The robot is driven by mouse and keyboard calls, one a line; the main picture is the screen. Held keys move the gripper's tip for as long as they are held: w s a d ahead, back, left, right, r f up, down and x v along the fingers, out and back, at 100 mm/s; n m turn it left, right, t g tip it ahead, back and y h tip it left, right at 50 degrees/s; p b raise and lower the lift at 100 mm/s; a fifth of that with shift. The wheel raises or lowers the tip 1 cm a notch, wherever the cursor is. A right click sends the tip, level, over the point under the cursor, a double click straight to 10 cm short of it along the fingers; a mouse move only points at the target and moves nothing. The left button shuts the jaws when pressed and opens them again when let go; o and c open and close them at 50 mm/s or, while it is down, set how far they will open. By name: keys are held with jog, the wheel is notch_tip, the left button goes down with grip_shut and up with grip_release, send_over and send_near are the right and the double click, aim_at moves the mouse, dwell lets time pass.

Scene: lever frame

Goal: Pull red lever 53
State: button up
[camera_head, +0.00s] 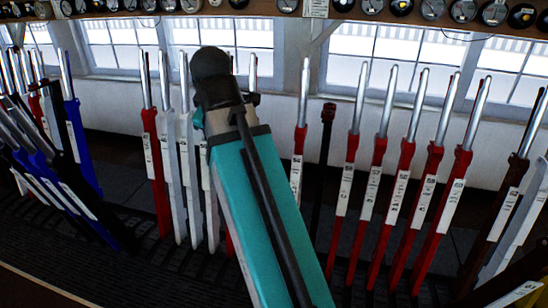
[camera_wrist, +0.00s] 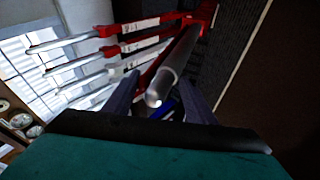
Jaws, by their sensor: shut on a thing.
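In the wrist view, the silver handle of a lever (camera_wrist: 178,62) stands between the two fingers of my gripper (camera_wrist: 161,88), which is shut on it. The handle's rounded end points toward the camera. Its far end runs toward red lever bodies, and its own body looks red. I cannot read its number plate, so I cannot tell whether it is lever 53. In the head view, my teal arm covers the middle of the lever row and my gripper's fingers are hidden behind it.
Several red levers (camera_head: 379,165) with silver handles stand close together at right. A black lever (camera_head: 323,160) is just right of my arm. White levers (camera_head: 190,160) and a red one (camera_head: 158,170) stand left of it. Blue levers (camera_head: 80,140) lean at far left.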

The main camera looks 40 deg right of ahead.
jog(key=shift+s+d, duration=0.2)
jog(key=shift+s+a+f+p, duration=0.1)
jog(key=shift+s+a+p, duration=0.1)
jog(key=shift+p, duration=0.2)
jog(key=shift+a+f, duration=0.1)
jog(key=shift+f, duration=0.05)
jog(key=shift+a+f, duration=0.1)
jog(key=o, duration=1.1)
jog(key=shift+o, duration=1.1)
jog(key=shift+s, duration=0.25)
jog(key=shift+w+a+r, duration=0.15)
jog(key=shift+r, duration=0.05)
